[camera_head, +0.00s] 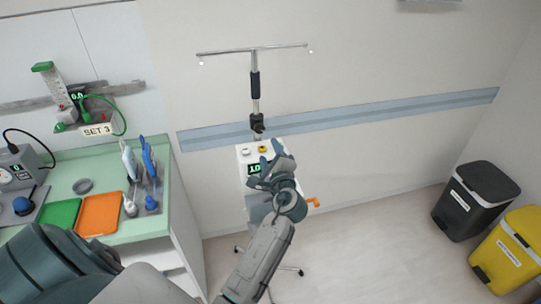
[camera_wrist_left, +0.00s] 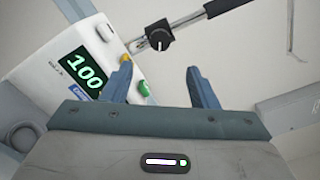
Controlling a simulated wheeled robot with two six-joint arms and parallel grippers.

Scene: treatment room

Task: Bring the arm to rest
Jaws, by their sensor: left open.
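My left gripper (camera_head: 270,157) is in front of the white pump unit (camera_head: 243,160) on the pole stand and hides part of its front. In the left wrist view the gripper (camera_wrist_left: 158,68) has its two blue-grey fingers apart, with nothing held between them. The pump's green display (camera_wrist_left: 83,70) reads 100 there. A green button (camera_wrist_left: 144,88) shows beside the left finger, and a yellow knob (camera_wrist_left: 125,58) is partly hidden behind its tip. I cannot tell whether the finger touches the pump. My right gripper is not in view.
The pole (camera_head: 255,85) rises above the pump to a crossbar. A green counter (camera_head: 108,165) at left holds orange (camera_head: 99,214) and green (camera_head: 60,213) trays and a probe holder. Black (camera_head: 478,203) and yellow (camera_head: 511,250) bins stand at right. Floor between is clear.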

